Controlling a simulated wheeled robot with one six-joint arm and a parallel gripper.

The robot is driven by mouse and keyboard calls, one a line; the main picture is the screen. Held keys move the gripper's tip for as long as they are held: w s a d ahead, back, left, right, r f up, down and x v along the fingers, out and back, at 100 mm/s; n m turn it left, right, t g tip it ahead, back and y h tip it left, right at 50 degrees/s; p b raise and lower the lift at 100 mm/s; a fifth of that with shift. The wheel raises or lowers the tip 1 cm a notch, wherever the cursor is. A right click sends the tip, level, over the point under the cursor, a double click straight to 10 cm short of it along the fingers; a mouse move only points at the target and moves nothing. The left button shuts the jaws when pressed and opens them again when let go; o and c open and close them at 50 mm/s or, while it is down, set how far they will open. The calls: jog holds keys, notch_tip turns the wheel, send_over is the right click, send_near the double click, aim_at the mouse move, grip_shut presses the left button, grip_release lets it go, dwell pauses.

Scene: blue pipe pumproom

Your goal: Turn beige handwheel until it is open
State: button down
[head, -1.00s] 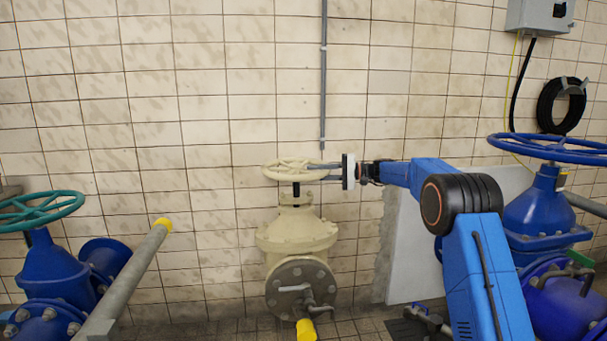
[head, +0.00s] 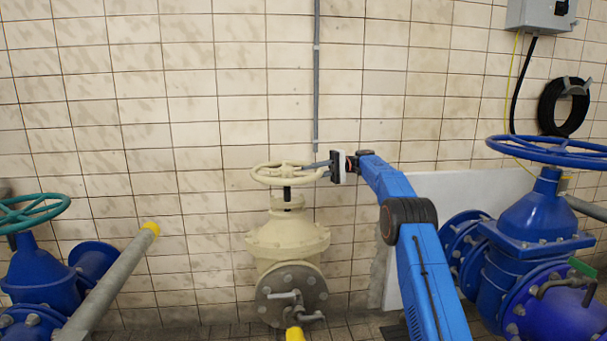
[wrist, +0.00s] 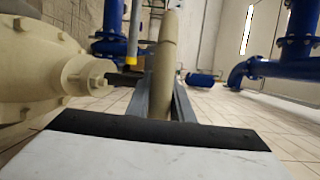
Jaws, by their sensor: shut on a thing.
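The beige handwheel (head: 287,174) sits level on a dark stem above the beige valve body (head: 287,240) in the head view. My gripper (head: 318,169) reaches in from the right and is shut on the right part of the wheel's rim. In the wrist view the rim (wrist: 167,60) runs between the two grey fingers of my gripper (wrist: 161,100). The valve body (wrist: 40,60) fills the left of that view. The far side of the valve is hidden there.
A blue valve with a blue handwheel (head: 555,150) stands at right. A blue valve with a teal handwheel (head: 32,212) and a yellow-capped grey pipe (head: 115,275) stand at left. The tiled wall (head: 220,80) is close behind the beige valve.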

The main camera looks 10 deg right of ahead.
jog(key=shift+w, duration=0.1)
dwell(0.4)
jog(key=c, duration=1.6)
grip_release()
jog(key=shift+o, duration=0.2)
